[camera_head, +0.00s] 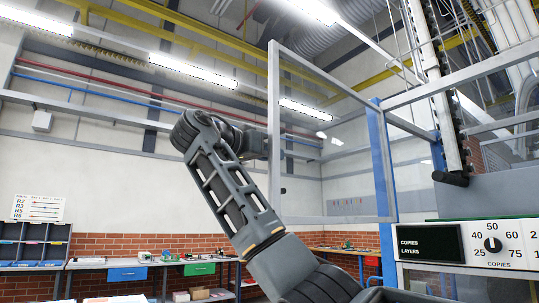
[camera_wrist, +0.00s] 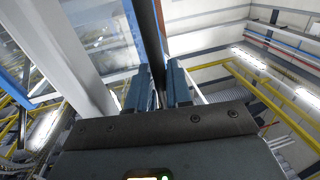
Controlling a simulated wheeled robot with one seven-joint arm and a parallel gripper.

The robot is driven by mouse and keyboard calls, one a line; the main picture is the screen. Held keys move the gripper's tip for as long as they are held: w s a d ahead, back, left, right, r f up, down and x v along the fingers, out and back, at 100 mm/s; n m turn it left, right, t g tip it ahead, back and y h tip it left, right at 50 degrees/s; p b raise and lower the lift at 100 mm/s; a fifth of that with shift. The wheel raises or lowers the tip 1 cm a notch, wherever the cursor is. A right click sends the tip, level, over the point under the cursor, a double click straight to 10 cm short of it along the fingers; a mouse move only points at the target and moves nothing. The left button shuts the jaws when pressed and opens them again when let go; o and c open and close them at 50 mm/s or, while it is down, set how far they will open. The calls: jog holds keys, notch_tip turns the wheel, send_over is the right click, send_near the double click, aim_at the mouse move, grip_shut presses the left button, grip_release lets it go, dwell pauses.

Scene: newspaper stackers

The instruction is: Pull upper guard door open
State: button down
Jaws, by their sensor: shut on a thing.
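The upper guard door (camera_head: 274,190) is a clear panel in a light grey frame. In the head view it stands swung out at an angle from the machine, its free edge to the left and its other side by the blue post (camera_head: 381,150). My gripper (camera_head: 262,146) is at the free edge, about mid-height, partly hidden by my own wrist. In the wrist view, my gripper (camera_wrist: 162,88) has its two blue-grey fingers close around a dark upright bar (camera_wrist: 149,35), which looks like the door's handle. A pale frame post (camera_wrist: 62,50) and clear pane lie left of it.
A control panel with a COPIES dial (camera_head: 491,244) and dark display is at the lower right. The space left of the door looks clear.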

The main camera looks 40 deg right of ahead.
jog(key=c, duration=1.2)
grip_release()
jog(key=shift+s+d, duration=0.1)
jog(key=shift+d, duration=0.05)
jog(key=shift+c, duration=0.2)
jog(key=a+b, duration=0.2)
jog(key=a, duration=0.5)
jog(key=shift+s+a, duration=0.3)
jog(key=shift+a, duration=0.1)
